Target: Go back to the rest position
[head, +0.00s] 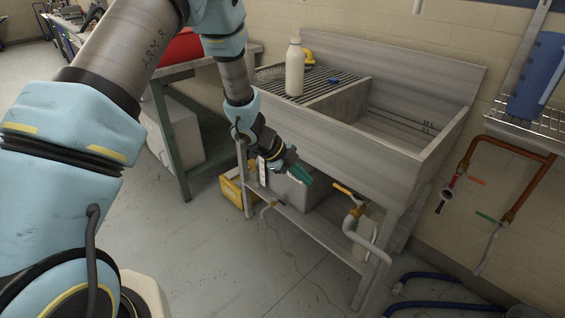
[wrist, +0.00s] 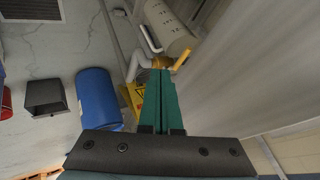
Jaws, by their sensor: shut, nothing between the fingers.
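My gripper (head: 298,174) has green fingers and is in front of the sink unit, below the front edge of its basin. In the wrist view my gripper (wrist: 161,75) shows its green fingers close together, with nothing between them. The grey sink unit (head: 350,135) has a ribbed drainboard on the left and a deep basin on the right. An orange-yellow valve handle (head: 343,188) sits on the drain pipe under the basin, to the right of my gripper and apart from it. The handle also shows in the wrist view (wrist: 181,60), just beyond the fingertips.
A white bottle (head: 294,70) stands on the drainboard. A lower shelf (head: 310,222) holds a grey box. A yellow box (head: 236,190) is on the floor. Red-brown pipes (head: 515,180) and a wire rack (head: 520,125) are on the right wall. Blue hoses (head: 430,277) lie at front right. Floor at centre is clear.

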